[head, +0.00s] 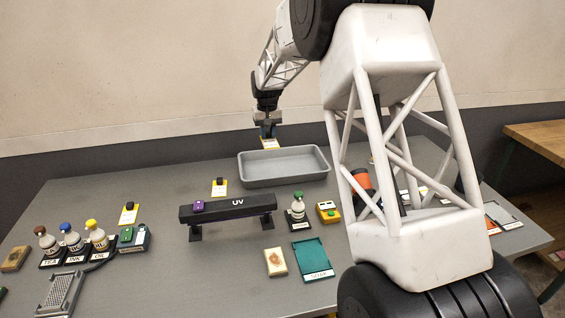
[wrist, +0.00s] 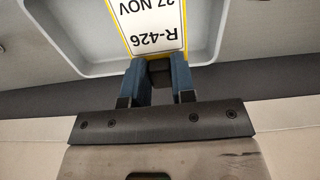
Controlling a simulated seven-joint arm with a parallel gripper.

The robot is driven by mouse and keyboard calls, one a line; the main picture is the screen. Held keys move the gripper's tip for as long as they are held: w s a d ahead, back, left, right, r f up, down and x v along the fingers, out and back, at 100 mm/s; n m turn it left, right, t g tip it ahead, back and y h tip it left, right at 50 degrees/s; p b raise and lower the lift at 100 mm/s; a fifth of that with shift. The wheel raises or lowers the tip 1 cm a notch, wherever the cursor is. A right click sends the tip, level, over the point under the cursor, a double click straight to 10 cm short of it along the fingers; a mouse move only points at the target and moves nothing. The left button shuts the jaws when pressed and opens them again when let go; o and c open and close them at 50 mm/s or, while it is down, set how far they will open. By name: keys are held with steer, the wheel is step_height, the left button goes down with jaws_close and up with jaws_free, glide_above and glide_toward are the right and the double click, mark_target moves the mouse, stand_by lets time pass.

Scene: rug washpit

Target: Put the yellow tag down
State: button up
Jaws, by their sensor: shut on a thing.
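My gripper (head: 267,130) is shut on the yellow tag (head: 271,144), at the far edge of the grey tray (head: 284,181). In the wrist view, the tag (wrist: 156,25) is a white card with a yellow border, reading "R-426" and "27 NOV". Its dark grip block (wrist: 159,72) is between the blue fingers of my gripper (wrist: 158,78). The tag overlaps the tray (wrist: 85,66) in that view; I cannot tell how high above it the tag is. The tray looks empty in the head view.
Two other yellow tags with dark blocks lie on the table, one by the UV bar (head: 236,206) and one near the bottles (head: 95,238). A teal tray (head: 311,260) and a small bottle (head: 298,208) stand in front. Bare table lies left of the grey tray.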

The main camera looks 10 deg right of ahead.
glide_above(281, 167)
steer(key=f, duration=0.2)
step_height(281, 167, down, 5)
steer(key=shift+w+d, duration=0.1)
steer(key=shift+w, duration=0.05)
steer(key=shift+f, duration=2.5)
steer(key=shift+f, duration=2.5)
steer(key=shift+f, duration=0.2)
